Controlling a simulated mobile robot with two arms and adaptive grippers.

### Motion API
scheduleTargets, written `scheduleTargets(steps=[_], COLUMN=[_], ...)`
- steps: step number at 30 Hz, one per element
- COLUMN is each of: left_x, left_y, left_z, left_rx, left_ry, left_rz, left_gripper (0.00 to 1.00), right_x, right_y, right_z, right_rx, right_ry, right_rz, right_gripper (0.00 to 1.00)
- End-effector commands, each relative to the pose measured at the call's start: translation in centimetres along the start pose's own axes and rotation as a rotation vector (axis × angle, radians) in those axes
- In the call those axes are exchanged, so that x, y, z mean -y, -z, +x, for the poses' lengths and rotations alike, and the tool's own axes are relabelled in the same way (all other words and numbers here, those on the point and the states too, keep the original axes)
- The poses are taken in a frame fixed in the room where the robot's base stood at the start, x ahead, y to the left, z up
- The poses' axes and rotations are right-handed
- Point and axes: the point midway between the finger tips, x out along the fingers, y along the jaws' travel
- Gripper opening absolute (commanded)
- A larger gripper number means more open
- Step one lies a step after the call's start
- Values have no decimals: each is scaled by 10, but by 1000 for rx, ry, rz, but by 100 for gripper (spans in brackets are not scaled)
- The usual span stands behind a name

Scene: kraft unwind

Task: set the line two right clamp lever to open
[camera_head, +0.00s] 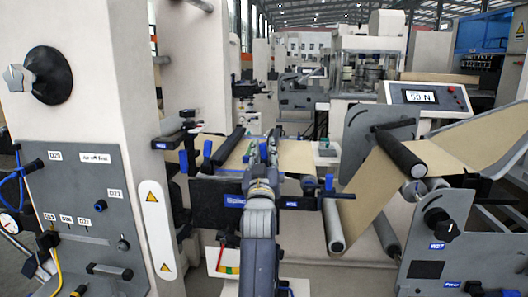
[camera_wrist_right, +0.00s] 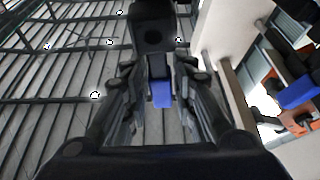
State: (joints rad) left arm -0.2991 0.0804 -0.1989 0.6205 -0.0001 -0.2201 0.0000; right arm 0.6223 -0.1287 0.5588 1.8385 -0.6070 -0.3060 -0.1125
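My right gripper (camera_head: 262,148) reaches up from the bottom middle in the head view, in front of the web rollers. In the right wrist view its fingers (camera_wrist_right: 160,75) stand apart. A blue-tipped black lever (camera_wrist_right: 160,92) shows in the gap between them, with no clear contact on either side. In the head view, a blue lever (camera_head: 329,183) stands right of my gripper at the end of a black bar (camera_head: 300,203). Another blue lever (camera_head: 208,149) is to the left. I cannot tell which lever the wrist view shows. My left gripper is not in view.
A grey panel (camera_head: 85,215) with a knob and hoses stands at left. Brown web (camera_head: 375,185) runs over rollers (camera_head: 400,152) at right, below a display reading 50 N (camera_head: 428,97). A pale machine column (camera_wrist_right: 225,45) shows right of the fingers in the wrist view.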

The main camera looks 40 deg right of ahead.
Motion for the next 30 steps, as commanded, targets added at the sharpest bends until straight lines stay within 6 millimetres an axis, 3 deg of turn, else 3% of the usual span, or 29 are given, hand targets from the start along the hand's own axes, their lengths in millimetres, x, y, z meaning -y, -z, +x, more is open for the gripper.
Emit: scheduleTargets(steps=[8, 21, 30], left_x=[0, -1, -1], left_y=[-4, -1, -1], left_z=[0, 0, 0], left_rx=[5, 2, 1], left_ry=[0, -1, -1], left_rz=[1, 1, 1], left_gripper=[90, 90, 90], right_x=[-1, -14, -16], right_y=[5, 75, 92], right_z=[2, 30, 38], right_rx=[-4, -6, -1], right_ry=[-1, -3, 0], right_rz=[-3, -1, -2], right_gripper=[25, 25, 25])
